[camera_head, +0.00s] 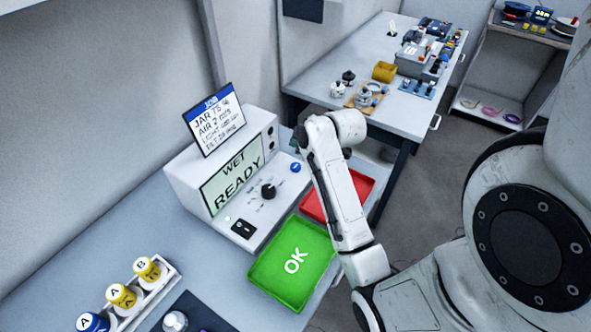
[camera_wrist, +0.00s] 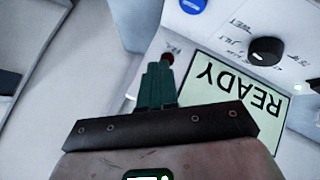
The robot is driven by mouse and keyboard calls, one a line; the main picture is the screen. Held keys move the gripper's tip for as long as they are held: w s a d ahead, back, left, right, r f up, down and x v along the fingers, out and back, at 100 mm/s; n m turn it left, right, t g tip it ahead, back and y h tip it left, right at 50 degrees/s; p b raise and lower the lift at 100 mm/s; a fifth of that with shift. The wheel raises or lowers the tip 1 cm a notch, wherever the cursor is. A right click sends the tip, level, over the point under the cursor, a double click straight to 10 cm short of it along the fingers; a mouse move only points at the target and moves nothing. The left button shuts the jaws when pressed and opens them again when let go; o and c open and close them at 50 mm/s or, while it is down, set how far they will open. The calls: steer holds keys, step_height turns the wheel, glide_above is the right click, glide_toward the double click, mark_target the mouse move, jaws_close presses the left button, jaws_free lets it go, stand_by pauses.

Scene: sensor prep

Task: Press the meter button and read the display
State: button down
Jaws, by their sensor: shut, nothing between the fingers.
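The meter (camera_head: 182,184) is a white box with a sloped panel. Its pale green display (camera_head: 232,182) reads "WET READY"; the wrist view shows the display (camera_wrist: 220,78) with "READY" upside down. A round blue button (camera_head: 295,168) sits on the panel's far right, and it also shows at the top edge of the wrist view (camera_wrist: 193,4). A black knob (camera_head: 268,190) and a black switch (camera_head: 243,229) are on the panel. My gripper (camera_wrist: 163,72) is shut and empty, its green fingers near the meter. I cannot tell if they touch it.
A card (camera_head: 214,122) with writing stands on the meter. A green tray (camera_head: 262,276) marked "OK" and a red tray (camera_head: 349,190) lie in front. A rack (camera_head: 168,271) holds several capped jars at lower left. Another bench (camera_head: 325,68) with equipment stands behind.

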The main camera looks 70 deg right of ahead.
steer(key=b, duration=0.3)
glide_above(297, 168)
step_height(297, 168, down, 4)
steer(key=shift+s+f, duration=0.1)
steer(key=shift+f, duration=0.05)
steer(key=shift+f+b, duration=0.7)
steer(key=shift+f, duration=0.4)
steer(key=shift+a+f, duration=0.1)
steer(key=shift+f, duration=0.05)
stand_by(0.7)
steer(key=shift+f, duration=0.25)
steer(key=shift+f+b, duration=0.3)
steer(key=shift+f, duration=0.15)
stand_by(0.7)
stand_by(0.4)
steer(key=shift+r+p, duration=0.85)
steer(key=shift+p, duration=0.05)
steer(key=shift+r, duration=0.1)
step_height(297, 168, up, 5)
steer(key=p, duration=0.4)
steer(key=shift+p, duration=0.4)
